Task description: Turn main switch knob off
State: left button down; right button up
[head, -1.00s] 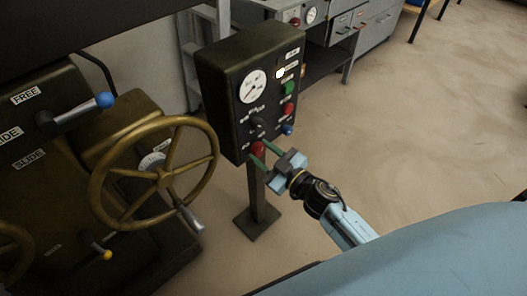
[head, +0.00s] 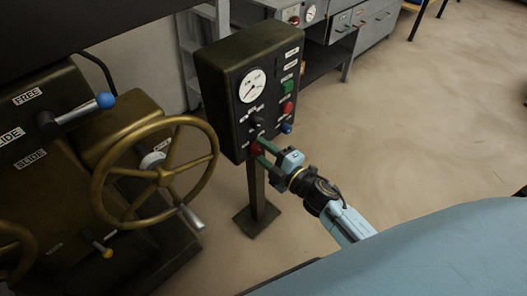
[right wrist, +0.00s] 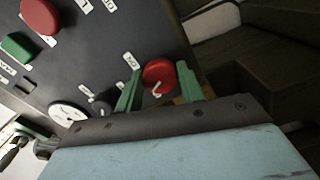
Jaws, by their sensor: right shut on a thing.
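The main switch knob (head: 256,149) is a red knob low on the front of the dark control panel (head: 222,100). In the right wrist view the red knob (right wrist: 158,75) has a pale curved mark and sits between the green fingers. My right gripper (head: 262,152) is shut on it, with a finger at each side. It also shows in the right wrist view (right wrist: 161,88). The fingers partly hide the knob in the head view. My left gripper is not in view.
The panel carries a gauge (head: 252,86), a black selector (head: 256,121), a green button (head: 287,87), a red button (head: 287,107) and a blue button (head: 286,128). A brass handwheel (head: 163,176) stands close to the left. Open floor lies to the right.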

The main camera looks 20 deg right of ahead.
jog(key=shift+n, duration=1.5)
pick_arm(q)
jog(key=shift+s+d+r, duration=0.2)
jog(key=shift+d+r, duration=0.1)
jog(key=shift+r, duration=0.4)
pick_arm(e)
jog(key=shift+n, duration=0.3)
jog(key=o, duration=1)
